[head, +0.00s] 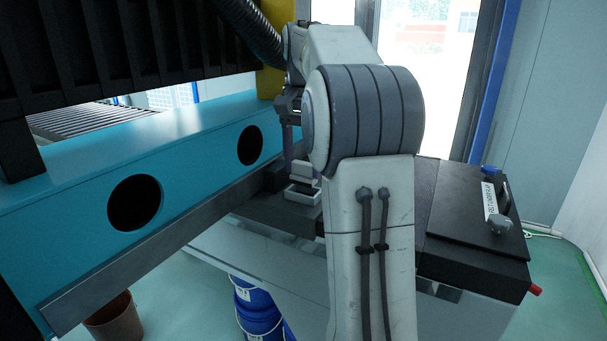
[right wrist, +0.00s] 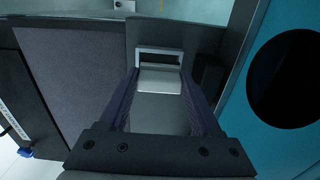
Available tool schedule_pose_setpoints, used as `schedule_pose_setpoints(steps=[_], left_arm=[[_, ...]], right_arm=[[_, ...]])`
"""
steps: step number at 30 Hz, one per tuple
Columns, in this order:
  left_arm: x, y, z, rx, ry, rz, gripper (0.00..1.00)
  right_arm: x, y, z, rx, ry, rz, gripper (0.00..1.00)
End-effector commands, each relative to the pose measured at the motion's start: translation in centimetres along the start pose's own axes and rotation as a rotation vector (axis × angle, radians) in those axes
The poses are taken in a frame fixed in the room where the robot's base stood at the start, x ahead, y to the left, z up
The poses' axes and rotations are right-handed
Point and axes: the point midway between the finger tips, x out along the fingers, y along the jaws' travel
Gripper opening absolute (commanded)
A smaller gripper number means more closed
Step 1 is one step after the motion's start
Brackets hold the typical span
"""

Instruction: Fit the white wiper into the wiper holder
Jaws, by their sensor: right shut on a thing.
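The white wiper (right wrist: 160,82) is a pale block between the two dark fingers of my right gripper (right wrist: 160,100), which is shut on it. In the head view the wiper (head: 302,171) shows just left of my right arm. The wiper holder (right wrist: 159,54) is a light rectangular frame with a dark opening, just beyond the wiper in the right wrist view. In the head view the holder (head: 303,195) sits on the dark bench top, below the wiper. The wiper's lower edge overlaps the holder's rim in the picture; I cannot tell whether they touch. My left gripper is out of view.
A blue-green beam (head: 90,194) with round holes runs along the left, close to the holder. A blue bucket (head: 258,308) and a brown bin (head: 114,318) stand on the floor below.

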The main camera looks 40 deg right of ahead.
Motion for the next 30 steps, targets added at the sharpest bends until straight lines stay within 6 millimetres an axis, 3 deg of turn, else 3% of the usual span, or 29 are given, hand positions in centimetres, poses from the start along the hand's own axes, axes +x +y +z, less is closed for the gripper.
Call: schedule_pose_setpoints(steps=[7, 26, 27, 29, 30], left_arm=[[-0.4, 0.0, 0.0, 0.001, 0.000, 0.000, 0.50], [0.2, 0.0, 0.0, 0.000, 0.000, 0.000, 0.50], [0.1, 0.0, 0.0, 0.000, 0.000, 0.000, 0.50], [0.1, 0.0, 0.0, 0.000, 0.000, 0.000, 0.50], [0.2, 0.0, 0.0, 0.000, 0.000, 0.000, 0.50]], right_arm=[[3.0, 0.2, 0.0, 0.002, -0.001, 0.001, 0.11], [4.5, 0.3, -0.1, 0.002, -0.004, 0.003, 0.11], [4.5, 0.3, 0.0, 0.002, -0.006, 0.004, 0.76], [4.6, 0.3, 0.0, 0.002, -0.008, 0.006, 0.95], [4.7, 0.3, 0.0, 0.003, -0.009, 0.007, 0.95]])
